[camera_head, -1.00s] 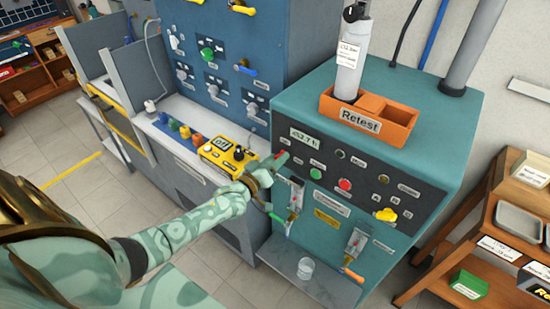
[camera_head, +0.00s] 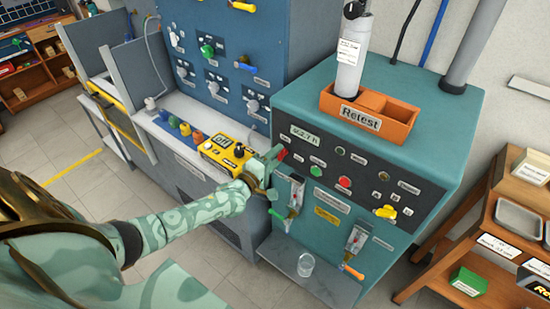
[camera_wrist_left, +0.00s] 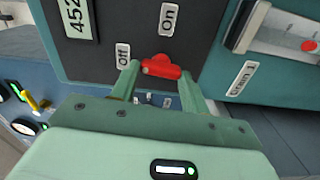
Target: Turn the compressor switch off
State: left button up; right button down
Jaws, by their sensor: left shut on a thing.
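The compressor switch is a red handle (camera_wrist_left: 162,68) on the dark panel of the teal machine, also seen at the panel's left end in the head view (camera_head: 282,155). It lies nearly level in the wrist view. The "Off" label (camera_wrist_left: 122,56) is close to its left end and the "On" label (camera_wrist_left: 168,18) is above it. My left gripper (camera_wrist_left: 158,76) is shut on the red handle, one finger at each end; in the head view it (camera_head: 272,160) hides part of the handle. My right gripper is not in view.
The teal machine's panel also has a display (camera_head: 307,135), a red button (camera_head: 344,182) and a yellow knob (camera_head: 385,211). A yellow box (camera_head: 222,152) stands left of my gripper. A glass (camera_head: 305,265) stands on the shelf below. An orange tray (camera_head: 369,112) sits on top.

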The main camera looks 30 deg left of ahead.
pick_arm(q)
jog(key=shift+f+n, duration=0.1)
jog(key=shift+n, duration=0.4)
jog(key=o, duration=1)
jog(key=shift+s, duration=0.1)
jog(key=s, duration=0.5)
jog(key=s+a+p, duration=0.1)
jog(key=s, duration=0.4)
jog(key=s+p, duration=0.1)
jog(key=s, duration=0.5)
jog(key=shift+s+a, duration=0.1)
jog(key=shift+a, duration=0.1)
